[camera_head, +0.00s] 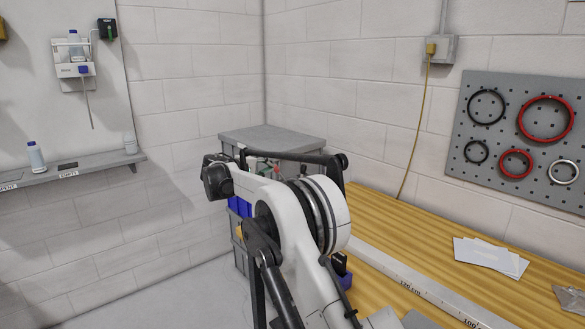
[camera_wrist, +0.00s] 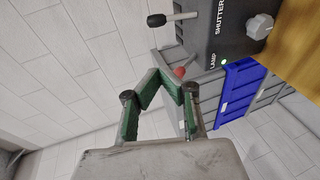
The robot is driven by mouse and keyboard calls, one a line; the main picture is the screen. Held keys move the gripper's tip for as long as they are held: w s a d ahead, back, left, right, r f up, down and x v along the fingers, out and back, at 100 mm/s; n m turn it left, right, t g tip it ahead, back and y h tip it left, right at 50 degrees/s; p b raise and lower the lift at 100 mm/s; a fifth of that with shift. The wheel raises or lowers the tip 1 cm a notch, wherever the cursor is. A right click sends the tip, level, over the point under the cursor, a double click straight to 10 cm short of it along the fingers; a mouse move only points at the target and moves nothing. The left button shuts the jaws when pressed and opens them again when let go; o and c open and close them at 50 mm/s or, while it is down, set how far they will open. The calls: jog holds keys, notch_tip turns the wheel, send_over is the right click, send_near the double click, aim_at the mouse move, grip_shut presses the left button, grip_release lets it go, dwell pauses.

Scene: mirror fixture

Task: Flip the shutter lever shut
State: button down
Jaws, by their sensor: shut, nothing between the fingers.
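In the wrist view a dark grey control box (camera_wrist: 238,42) carries the labels SHUTTER and LAMP. A lever with a black knob (camera_wrist: 156,20) sticks out beside the SHUTTER label. A second lever with a red knob (camera_wrist: 180,72) sticks out beside the LAMP label. My gripper (camera_wrist: 164,82) is shut and empty, its green-padded fingertips close to the red knob and below the black one in the picture. I cannot tell whether it touches the red knob. In the head view my arm hides the gripper and most of the box.
The box stands by a wooden bench (camera_head: 400,232), which also holds white papers (camera_head: 490,257) and a long ruler strip (camera_head: 400,284). A blue bin (camera_wrist: 243,88) lies close below the box in the wrist view. A grey cabinet (camera_head: 265,137) stands in the corner.

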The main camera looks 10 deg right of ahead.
aim_at(302, 176)
jog(key=x, duration=0.4)
jog(key=s+d+x, duration=0.1)
jog(key=x, duration=0.3)
jog(key=p+x, duration=0.1)
jog(key=x, duration=0.3)
jog(key=shift+s+d, duration=0.15)
jog(key=shift+s, duration=0.1)
jog(key=shift+d+f, duration=0.2)
jog(key=shift+d, duration=0.4)
jog(key=shift+w+d+y+p, duration=0.15)
jog(key=shift+d+y+p, duration=0.15)
jog(key=shift+d, duration=0.05)
jog(key=shift+w+d+g, duration=0.3)
jog(key=shift+d+g, duration=0.1)
jog(key=shift+s+a+f+b, duration=0.1)
jog(key=shift+s+a+b, duration=0.35)
jog(key=shift+a, duration=0.2)
